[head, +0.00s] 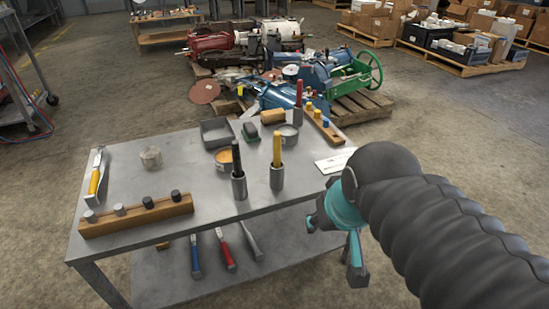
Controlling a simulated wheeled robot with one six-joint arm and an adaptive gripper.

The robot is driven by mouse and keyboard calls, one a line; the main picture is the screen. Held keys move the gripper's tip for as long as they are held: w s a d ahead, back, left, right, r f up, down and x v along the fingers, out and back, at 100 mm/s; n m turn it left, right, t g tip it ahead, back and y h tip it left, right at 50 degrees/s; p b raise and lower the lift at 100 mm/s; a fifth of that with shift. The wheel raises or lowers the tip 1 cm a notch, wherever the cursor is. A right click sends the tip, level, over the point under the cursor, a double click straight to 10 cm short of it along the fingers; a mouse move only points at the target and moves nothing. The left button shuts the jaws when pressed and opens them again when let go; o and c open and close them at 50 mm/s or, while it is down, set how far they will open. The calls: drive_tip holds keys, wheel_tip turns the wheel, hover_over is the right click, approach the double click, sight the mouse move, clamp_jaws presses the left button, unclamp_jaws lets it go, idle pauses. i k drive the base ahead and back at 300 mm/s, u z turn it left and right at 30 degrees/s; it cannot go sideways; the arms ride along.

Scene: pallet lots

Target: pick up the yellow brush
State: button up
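A yellow upright handle (277,150), likely the yellow brush, stands in a metal cup (277,178) near the right front of the grey table (230,200). Its lower end is hidden inside the cup. A black handle (236,158) stands in a similar cup to its left, and a red one (298,98) stands behind. My gripper (334,248) is beyond the table's right edge, to the right of and lower in the picture than the yellow handle. Its fingers are apart with nothing visible between them.
A wooden block with pegs (137,216) and a yellow-handled scraper (96,176) lie at left. An orange-filled tin (232,160) sits behind the cups. Several tools lie on the lower shelf (180,275). Loaded pallets (362,106) stand behind the table.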

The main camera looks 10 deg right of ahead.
sight(277, 152)
drive_tip(key=k, duration=0.35)
drive_tip(key=u, duration=1.95)
drive_tip(key=i, duration=1.05)
drive_tip(key=z, duration=2.25)
